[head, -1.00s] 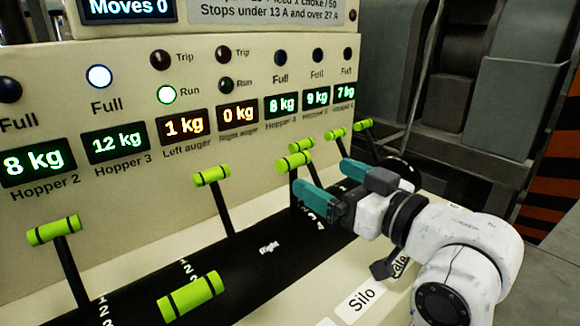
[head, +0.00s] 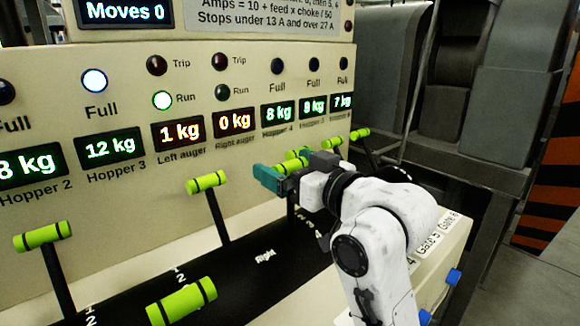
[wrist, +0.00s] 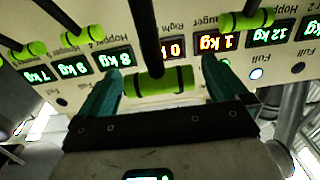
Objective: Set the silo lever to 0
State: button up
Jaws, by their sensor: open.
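My gripper (head: 266,179) has teal fingers and is open beside a lever with a green handle (head: 291,164) on the right part of the console. In the wrist view that green handle (wrist: 157,82) lies between the two spread fingers (wrist: 163,72), with its black shaft running up the picture. The fingers are not closed on it; I cannot tell whether either touches it. The Silo label is hidden behind my arm now, and I cannot read which lever this is. Its scale and setting are also hidden.
Other green-handled levers stand on the left (head: 43,236), in front (head: 181,301) and behind (head: 207,182); more stand at the right (head: 359,133). The panel behind carries weight displays, with Right auger (head: 234,122) at 0 kg. Blue parts (head: 453,277) stick out at the front edge.

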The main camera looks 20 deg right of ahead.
jog(key=c, duration=1.1)
jog(key=p, duration=0.1)
jog(key=w+p, duration=0.1)
jog(key=p, duration=0.1)
jog(key=w+g+p, duration=0.1)
jog(key=shift+a+r, duration=0.3)
jog(key=shift+a, duration=0.05)
jog(key=shift+c, duration=0.2)
jog(key=w+a+f+g+h+p, duration=0.2)
jog(key=w+f+g+p, duration=0.2)
jog(key=p, duration=0.9)
jog(key=shift+w+a+f+g, duration=0.3)
jog(key=shift+w+g, duration=0.7)
jog(key=shift+w, duration=1.2)
jog(key=o, duration=1.1)
jog(key=shift+w+a, duration=0.1)
jog(key=shift+w, duration=0.05)
jog(key=shift+o, duration=0.2)
jog(key=shift+r, duration=0.1)
jog(key=v, duration=1)
jog(key=shift+s+b, duration=0.35)
jog(key=shift+s, duration=0.05)
